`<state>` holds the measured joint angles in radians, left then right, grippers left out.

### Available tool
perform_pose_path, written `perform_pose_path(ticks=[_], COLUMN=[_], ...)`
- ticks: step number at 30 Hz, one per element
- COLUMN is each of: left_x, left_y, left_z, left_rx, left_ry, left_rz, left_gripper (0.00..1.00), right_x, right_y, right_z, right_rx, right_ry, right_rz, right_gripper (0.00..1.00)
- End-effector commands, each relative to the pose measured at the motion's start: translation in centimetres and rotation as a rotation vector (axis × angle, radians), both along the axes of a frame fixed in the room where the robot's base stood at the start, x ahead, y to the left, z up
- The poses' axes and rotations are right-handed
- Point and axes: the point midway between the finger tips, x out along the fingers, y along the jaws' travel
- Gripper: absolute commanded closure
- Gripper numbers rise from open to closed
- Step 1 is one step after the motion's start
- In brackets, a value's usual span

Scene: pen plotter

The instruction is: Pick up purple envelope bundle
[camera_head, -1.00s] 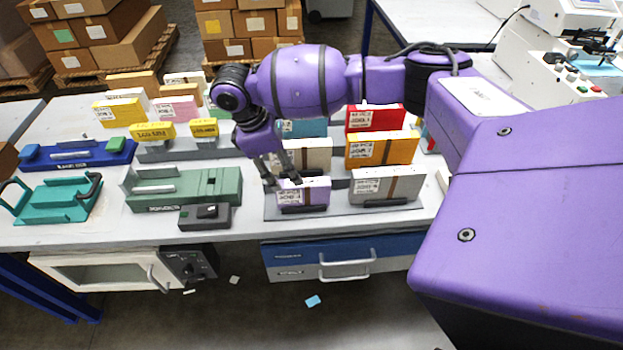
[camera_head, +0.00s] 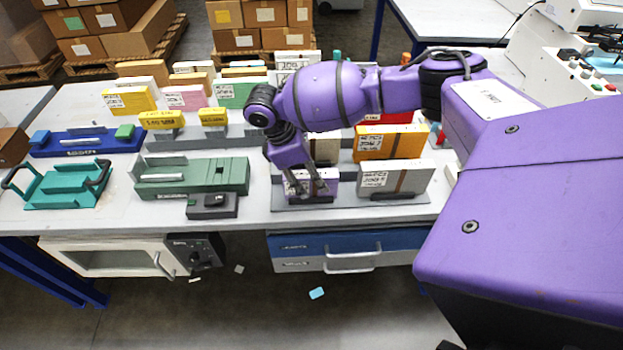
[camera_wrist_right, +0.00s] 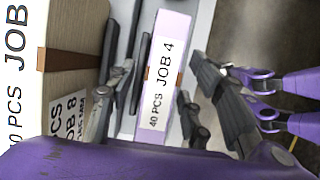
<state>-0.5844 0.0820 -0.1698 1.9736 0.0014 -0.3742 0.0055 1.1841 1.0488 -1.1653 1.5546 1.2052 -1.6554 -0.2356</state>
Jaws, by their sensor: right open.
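The purple envelope bundle (camera_head: 329,185), pale lilac, stands upright at the front left of a grey rack (camera_head: 345,203) on the table. The wrist view shows the bundle (camera_wrist_right: 168,42) with its white "40 PCS JOB 4" label. My right gripper (camera_head: 308,192) is open and low over it. In the wrist view the fingers of my right gripper (camera_wrist_right: 160,82) lie on either side of the bundle, and a gap shows on the right side. The fingers hide part of the bundle in the head view. My left gripper is out of view.
A beige bundle (camera_head: 327,150) stands close behind the purple one, and an orange one (camera_head: 398,141) is behind the grey. A green fixture (camera_head: 205,177) is to the left, with a small dark box (camera_head: 212,206) before it.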

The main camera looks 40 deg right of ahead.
Motion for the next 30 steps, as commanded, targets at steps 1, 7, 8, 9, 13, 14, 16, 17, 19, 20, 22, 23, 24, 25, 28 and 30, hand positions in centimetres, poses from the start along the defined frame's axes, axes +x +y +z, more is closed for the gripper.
perform_pose_path(ticks=[1,7,8,9,13,14,16,17,19,20,22,23,24,25,28,30], left_x=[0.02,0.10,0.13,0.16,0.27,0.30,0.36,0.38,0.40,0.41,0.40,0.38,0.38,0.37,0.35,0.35], left_y=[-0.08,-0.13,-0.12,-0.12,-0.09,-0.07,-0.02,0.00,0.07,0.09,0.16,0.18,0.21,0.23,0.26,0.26], left_z=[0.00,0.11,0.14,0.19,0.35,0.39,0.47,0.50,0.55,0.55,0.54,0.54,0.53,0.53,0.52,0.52], left_rx=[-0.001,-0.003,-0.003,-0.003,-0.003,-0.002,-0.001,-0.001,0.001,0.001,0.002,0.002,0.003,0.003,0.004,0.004], left_ry=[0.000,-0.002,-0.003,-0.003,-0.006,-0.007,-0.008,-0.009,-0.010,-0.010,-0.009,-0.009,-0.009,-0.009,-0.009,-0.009], left_rz=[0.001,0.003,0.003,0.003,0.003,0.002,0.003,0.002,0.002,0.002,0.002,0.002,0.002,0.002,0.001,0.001], left_gripper=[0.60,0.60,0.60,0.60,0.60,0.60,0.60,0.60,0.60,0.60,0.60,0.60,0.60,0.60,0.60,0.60], right_x=[0.01,0.01,0.02,0.02,0.05,0.04,0.04,0.04,0.03,0.02,0.02,0.02,0.01,0.01,0.01,0.01], right_y=[0.00,0.00,0.00,0.00,-0.02,-0.01,0.01,0.02,0.03,0.03,0.03,0.03,0.02,0.02,0.02,0.01], right_z=[0.02,-0.01,-0.03,-0.06,-0.17,-0.20,-0.27,-0.31,-0.38,-0.41,-0.44,-0.45,-0.46,-0.46,-0.46,-0.46], right_rx=[0.000,0.000,0.000,-0.001,-0.001,-0.001,-0.001,-0.001,-0.001,0.000,0.000,0.000,0.000,0.000,0.000,0.000], right_ry=[0.000,0.000,0.000,-0.001,-0.001,-0.001,-0.001,-0.001,-0.001,-0.001,0.000,0.000,0.000,0.000,0.000,0.000], right_rz=[0.000,-0.001,-0.001,-0.001,-0.001,-0.001,-0.001,-0.001,-0.001,0.000,0.000,0.000,0.000,0.000,0.000,0.000], right_gripper=[0.53,0.53,0.53,0.53,0.53,0.53,0.53,0.53,0.53,0.53,0.53,0.53,0.53,0.53,0.57,0.66])
